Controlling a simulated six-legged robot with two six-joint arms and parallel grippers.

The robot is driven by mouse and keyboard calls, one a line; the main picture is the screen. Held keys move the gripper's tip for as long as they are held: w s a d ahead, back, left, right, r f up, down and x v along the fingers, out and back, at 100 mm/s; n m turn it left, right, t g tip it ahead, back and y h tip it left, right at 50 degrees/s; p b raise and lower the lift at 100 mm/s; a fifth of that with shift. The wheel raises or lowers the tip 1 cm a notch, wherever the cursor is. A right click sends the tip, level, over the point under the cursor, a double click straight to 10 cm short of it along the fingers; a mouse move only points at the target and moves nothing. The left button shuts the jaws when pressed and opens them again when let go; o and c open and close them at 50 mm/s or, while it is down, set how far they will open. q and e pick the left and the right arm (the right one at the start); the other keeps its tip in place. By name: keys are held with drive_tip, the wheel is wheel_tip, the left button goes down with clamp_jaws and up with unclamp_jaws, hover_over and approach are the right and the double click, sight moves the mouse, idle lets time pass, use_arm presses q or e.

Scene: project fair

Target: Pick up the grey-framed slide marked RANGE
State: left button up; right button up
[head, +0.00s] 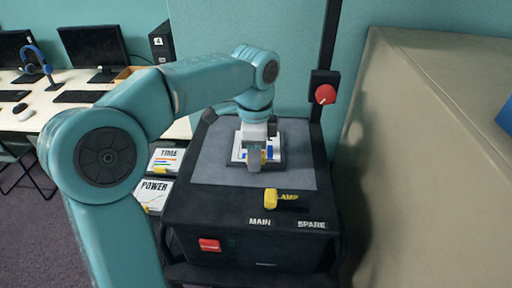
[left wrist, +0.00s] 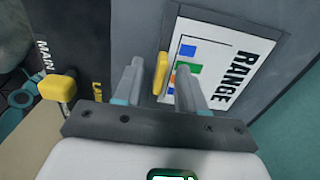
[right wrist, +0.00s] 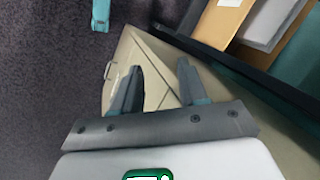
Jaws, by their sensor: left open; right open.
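The RANGE slide (left wrist: 225,75) is a white card with coloured blocks and a grey frame. It lies on the grey top plate (left wrist: 140,20) of the black projector box. A yellow tab (left wrist: 162,72) stands at its edge. My left gripper (left wrist: 160,67) is open, its two fingers on either side of the tab in the left wrist view; I cannot tell whether they touch it. In the head view the left gripper (head: 255,160) hangs over the slide (head: 237,156) and hides much of it. My right gripper (right wrist: 157,74) is open and empty, and is outside the head view.
A yellow LAMP knob (head: 270,198) and a red switch (head: 209,245) are on the projector box. A dark post with a red knob (head: 325,94) rises behind it. POWER (head: 153,193) and TIME (head: 164,158) slides lie left. A beige block (head: 430,150) fills the right.

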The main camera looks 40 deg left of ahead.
use_arm(q)
drive_tip(key=shift+w+d, duration=0.1)
drive_tip(key=shift+w, duration=0.05)
drive_tip(key=shift+s, duration=0.2)
clamp_jaws()
drive_tip(key=shift+w, duration=0.1)
